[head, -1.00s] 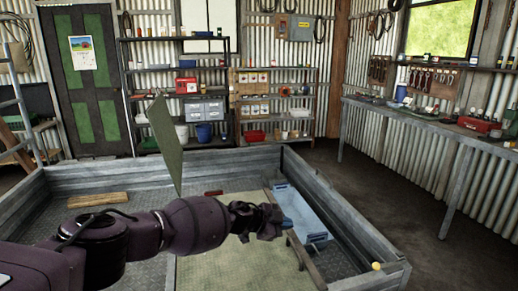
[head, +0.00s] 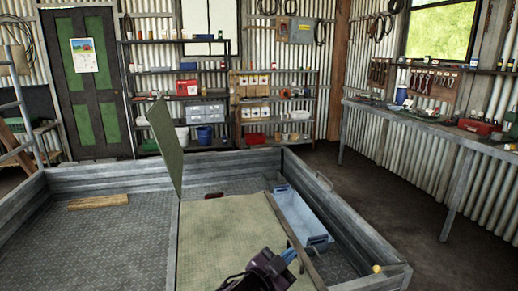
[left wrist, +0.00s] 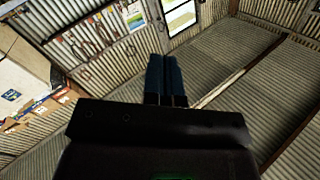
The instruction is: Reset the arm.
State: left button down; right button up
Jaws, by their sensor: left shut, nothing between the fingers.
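My left gripper (head: 285,256) shows low in the head view, over the near part of the tan mat in the trailer-like metal tray. Its fingers are together and hold nothing. In the left wrist view the two blue fingers (left wrist: 166,80) stand side by side, pointing up toward the corrugated wall and window. Most of my left arm is out of the head view. My right gripper is not in view.
The walled metal tray (head: 120,240) holds a tan mat (head: 230,235), an upright green panel (head: 165,145), a blue bin (head: 300,215) and a wooden block (head: 98,201). Shelves (head: 205,110) stand behind; a workbench (head: 440,125) runs along the right.

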pick_arm(q)
jog(key=s+a+f+n+y, duration=0.3)
jog(key=s+a+f, duration=0.15)
jog(key=a, duration=0.45)
jog(key=s+a+f+n+t+y, duration=0.1)
jog(key=s+a+f+n+y, duration=0.3)
jog(key=a, duration=0.4)
jog(key=s+a+f+n+y, duration=0.2)
jog(key=s+a+f+n, duration=0.15)
jog(key=s+a, duration=0.4)
jog(key=s+a+f+n+g+y, duration=0.1)
jog(key=s+a+f, duration=0.3)
jog(key=s, duration=0.3)
jog(key=s+a+f+n+g+y, duration=0.1)
jog(key=s+a+f+g+y, duration=0.1)
jog(key=s+a+f, duration=0.3)
jog(key=s+f, duration=0.2)
jog(key=s, duration=0.1)
jog(key=shift+a, duration=0.25)
